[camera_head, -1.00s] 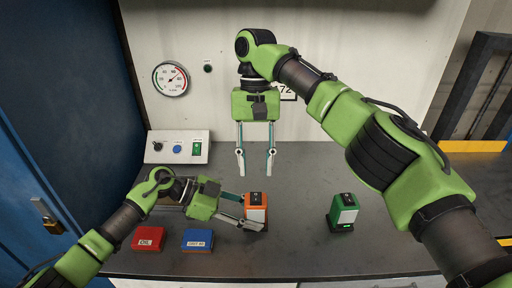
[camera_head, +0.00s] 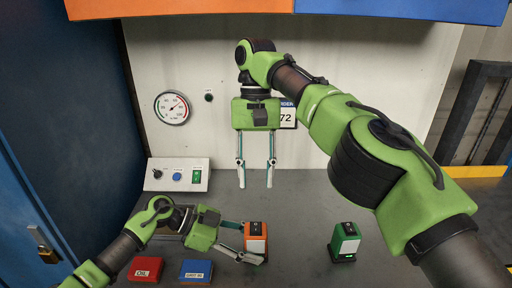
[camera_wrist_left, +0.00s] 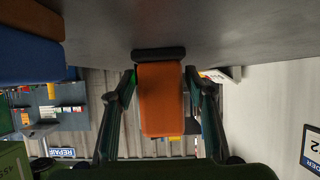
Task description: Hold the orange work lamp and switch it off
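The orange work lamp (camera_head: 256,240) stands upright on the grey bench, with a pale front panel and a black top. My left gripper (camera_head: 252,242) reaches it from the left, with one finger behind and one in front. In the left wrist view the orange body (camera_wrist_left: 161,100) sits centred between the two fingers (camera_wrist_left: 160,76), its black base towards the bench. The fingertips are very close to its sides; I cannot tell whether they press on it. My right gripper (camera_head: 256,186) hangs open and empty, pointing down, behind and above the lamp.
A green lamp (camera_head: 345,242) stands to the right. A red box (camera_head: 146,269) and a blue box (camera_head: 196,271) lie at the front left. A control panel (camera_head: 178,175) stands against the wall. The bench between the lamps is clear.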

